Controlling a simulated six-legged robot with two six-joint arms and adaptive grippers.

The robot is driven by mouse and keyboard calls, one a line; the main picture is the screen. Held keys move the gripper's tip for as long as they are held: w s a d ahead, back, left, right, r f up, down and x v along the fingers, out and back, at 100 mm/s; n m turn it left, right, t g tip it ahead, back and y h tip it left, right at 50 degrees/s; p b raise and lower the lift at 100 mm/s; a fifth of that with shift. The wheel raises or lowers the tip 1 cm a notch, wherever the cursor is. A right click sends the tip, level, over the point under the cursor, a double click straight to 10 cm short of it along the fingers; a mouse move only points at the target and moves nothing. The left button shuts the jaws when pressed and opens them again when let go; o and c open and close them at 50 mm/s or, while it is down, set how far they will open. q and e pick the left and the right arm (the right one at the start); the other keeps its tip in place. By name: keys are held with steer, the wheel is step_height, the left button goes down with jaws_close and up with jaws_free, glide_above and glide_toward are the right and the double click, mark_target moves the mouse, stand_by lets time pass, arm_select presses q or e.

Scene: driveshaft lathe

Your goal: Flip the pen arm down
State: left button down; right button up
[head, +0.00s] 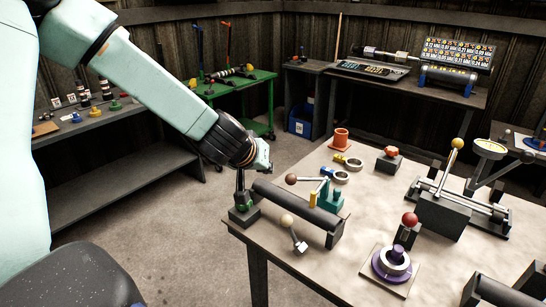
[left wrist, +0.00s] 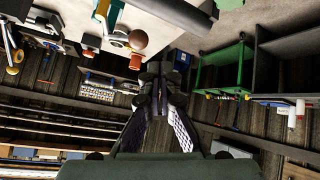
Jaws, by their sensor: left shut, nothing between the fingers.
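A drum-like device with a dark cylinder (head: 298,207) sits at the near left edge of the table. The rod with a brown ball knob (head: 291,179) beside its teal block (head: 330,197) appears to be the pen arm; it lies roughly level. The knob also shows in the left wrist view (left wrist: 138,39). My left gripper (head: 262,157) is just above and left of the device, apart from the knob. Its fingers are mostly hidden behind the wrist, but show in the left wrist view (left wrist: 157,88), shut and empty. My right gripper is out of view.
A dark post with a green ring (head: 243,207) stands at the cylinder's left end. A pale ball lever (head: 287,221) sticks out in front. Floor is clear left of the table.

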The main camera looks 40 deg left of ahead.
arm_select(q)
steer(key=shift+s+d+r, duration=0.15)
steer(key=shift+s, duration=0.85)
steer(key=shift+w, duration=0.15)
